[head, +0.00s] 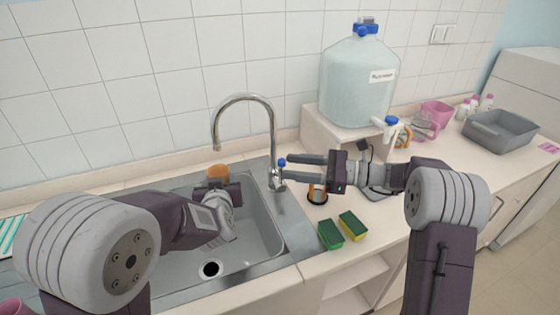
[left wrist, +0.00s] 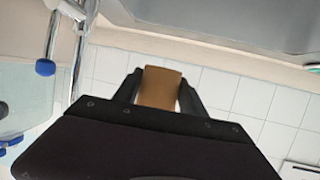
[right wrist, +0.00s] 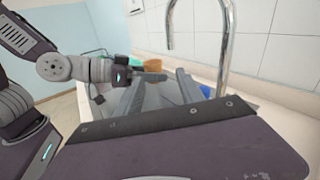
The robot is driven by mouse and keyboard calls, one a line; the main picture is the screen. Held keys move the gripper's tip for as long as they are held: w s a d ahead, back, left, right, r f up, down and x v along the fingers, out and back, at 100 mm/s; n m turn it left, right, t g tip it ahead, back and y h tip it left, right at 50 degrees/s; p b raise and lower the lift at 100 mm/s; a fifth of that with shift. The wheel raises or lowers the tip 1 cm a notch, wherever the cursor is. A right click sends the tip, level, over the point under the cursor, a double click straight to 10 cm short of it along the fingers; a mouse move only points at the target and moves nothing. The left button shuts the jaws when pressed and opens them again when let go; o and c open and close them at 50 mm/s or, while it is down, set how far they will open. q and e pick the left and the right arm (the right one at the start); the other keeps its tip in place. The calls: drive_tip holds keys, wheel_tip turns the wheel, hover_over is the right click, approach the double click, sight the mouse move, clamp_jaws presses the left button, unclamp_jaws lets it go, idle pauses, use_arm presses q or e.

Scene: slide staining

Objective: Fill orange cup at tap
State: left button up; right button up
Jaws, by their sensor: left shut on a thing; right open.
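The orange cup (head: 218,171) is over the sink, just below the tap's spout end in the head view. My left gripper (head: 219,184) is shut on it, and the left wrist view shows the cup (left wrist: 160,88) between the two fingers. The chrome tap (head: 273,125) stands at the sink's right side. No water stream shows at its spout. Its blue-tipped handle (head: 282,162) is at the fingertips of my right gripper (head: 288,168), which is open. In the right wrist view the blue tip (right wrist: 205,90) shows beside a finger; I cannot tell whether they touch.
The sink (head: 262,222) is otherwise empty. Green and yellow sponges (head: 341,231) lie on the counter to its right. A large water jug (head: 358,82) with a spigot stands on a raised shelf behind my right arm. A grey tub (head: 500,132) is at far right.

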drive_tip(key=m+t, duration=0.2)
approach(282, 159)
wheel_tip(282, 159, up, 2)
drive_tip(key=s+a, duration=0.2)
drive_tip(key=d+f+m+t, duration=0.1)
drive_tip(key=d+f, duration=0.2)
drive_tip(key=d, duration=0.1)
drive_tip(key=x, duration=1.2)
drive_tip(key=shift+w+a, duration=0.25)
drive_tip(key=shift+w, duration=0.15)
clamp_jaws()
drive_tip(key=shift+f, duration=0.1)
